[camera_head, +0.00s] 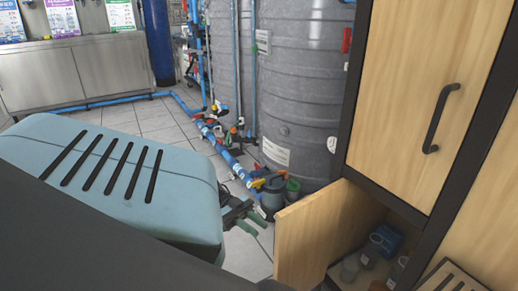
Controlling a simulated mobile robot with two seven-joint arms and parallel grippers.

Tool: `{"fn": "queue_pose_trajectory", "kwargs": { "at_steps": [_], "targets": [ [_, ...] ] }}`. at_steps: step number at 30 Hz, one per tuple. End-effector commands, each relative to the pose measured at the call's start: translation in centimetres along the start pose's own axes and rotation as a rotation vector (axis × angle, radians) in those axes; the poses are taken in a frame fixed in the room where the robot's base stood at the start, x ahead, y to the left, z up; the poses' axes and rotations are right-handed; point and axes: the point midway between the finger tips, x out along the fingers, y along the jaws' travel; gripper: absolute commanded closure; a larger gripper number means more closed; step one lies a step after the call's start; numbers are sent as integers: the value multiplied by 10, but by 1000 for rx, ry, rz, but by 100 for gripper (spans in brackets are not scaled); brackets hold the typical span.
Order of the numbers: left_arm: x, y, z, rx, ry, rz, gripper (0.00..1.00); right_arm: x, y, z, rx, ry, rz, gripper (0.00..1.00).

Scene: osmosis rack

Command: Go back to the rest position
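My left arm comes in from the left as a large pale teal housing with dark slots. Its gripper (250,217) shows small and dark green just past the housing's right end, left of the open cabinet door (318,236). The housing hides part of the gripper, and I cannot tell whether its fingers are apart. I see nothing clearly held in it. My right gripper is not in view.
The lower wooden door stands open, showing bottles and a blue container (385,240) inside. The upper door (428,90) is shut. Grey ribbed tanks (305,90), blue pipes (215,135) and valves stand behind. Tiled floor (150,118) is clear at the left.

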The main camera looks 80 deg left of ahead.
Motion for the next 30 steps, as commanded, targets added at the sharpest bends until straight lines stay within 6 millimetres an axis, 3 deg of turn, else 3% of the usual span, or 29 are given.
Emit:
{"fn": "queue_pose_trajectory", "kwargs": {
  "at_steps": [18,23,30],
  "targets": [
    [0,0,-7,3,3,0,75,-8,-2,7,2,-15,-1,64],
    [0,1,-44,24,16,0,75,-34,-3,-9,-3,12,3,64],
    [0,0,-129,76,52,0,75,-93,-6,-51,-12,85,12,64]
  ]
}}
